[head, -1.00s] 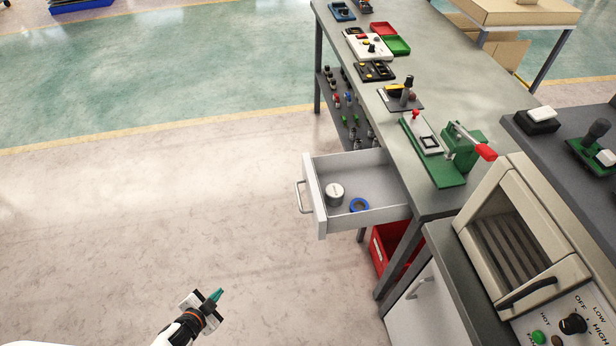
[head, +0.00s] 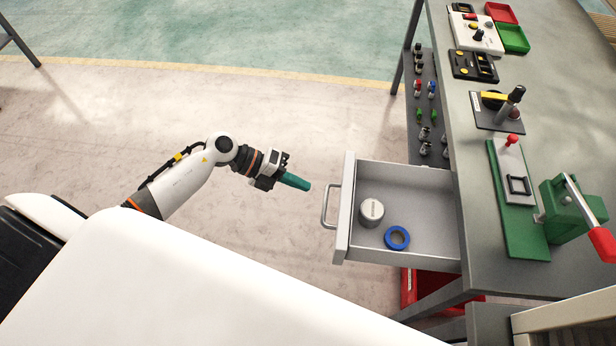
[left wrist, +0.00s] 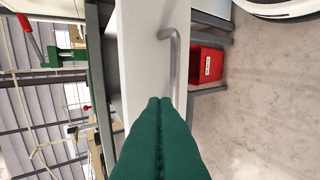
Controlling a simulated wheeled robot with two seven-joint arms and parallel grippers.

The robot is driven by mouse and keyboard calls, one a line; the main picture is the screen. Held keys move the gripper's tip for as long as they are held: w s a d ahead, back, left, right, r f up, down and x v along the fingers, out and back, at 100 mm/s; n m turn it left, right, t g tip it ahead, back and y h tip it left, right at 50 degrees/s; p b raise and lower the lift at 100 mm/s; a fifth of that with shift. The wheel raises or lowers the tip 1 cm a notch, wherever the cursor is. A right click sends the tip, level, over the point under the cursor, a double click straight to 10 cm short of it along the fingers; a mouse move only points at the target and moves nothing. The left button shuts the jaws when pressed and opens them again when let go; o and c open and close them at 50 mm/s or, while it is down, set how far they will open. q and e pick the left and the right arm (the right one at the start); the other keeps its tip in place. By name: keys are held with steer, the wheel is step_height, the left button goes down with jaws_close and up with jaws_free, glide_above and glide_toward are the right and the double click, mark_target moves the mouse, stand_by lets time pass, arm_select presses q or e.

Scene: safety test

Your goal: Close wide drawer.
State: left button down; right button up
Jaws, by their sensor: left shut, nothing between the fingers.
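The wide drawer (head: 345,215) is pulled out from under the grey workbench, toward the left in the head view. It holds a silver cylinder (head: 371,212) and a blue ring (head: 397,238). Its bar handle (head: 329,206) is on the left face. My left gripper (head: 308,186) is shut and empty, just left of the handle, its green fingers pointing at the drawer front. In the left wrist view the shut fingers (left wrist: 160,105) point at the pale drawer front (left wrist: 137,50), with the handle (left wrist: 172,60) beside them. Whether they touch it is unclear. My right gripper is not in view.
The workbench (head: 455,120) carries a green lever press (head: 573,210), red and green trays (head: 513,38) and small fixtures. A shelf of small parts (head: 425,130) sits below it. A red bin (head: 409,290) is under the drawer. The floor left of the drawer is clear.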

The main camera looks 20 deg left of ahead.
mark_target(328, 195)
arm_select(q)
steer(key=x, duration=0.7)
steer(key=shift+w+d+f, duration=0.1)
steer(key=shift+d+f, duration=0.1)
steer(key=shift+d, duration=0.15)
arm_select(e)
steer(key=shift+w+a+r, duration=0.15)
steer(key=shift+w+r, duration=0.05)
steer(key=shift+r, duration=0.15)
arm_select(q)
steer(key=shift+d+p, duration=0.15)
steer(key=shift+p, duration=0.15)
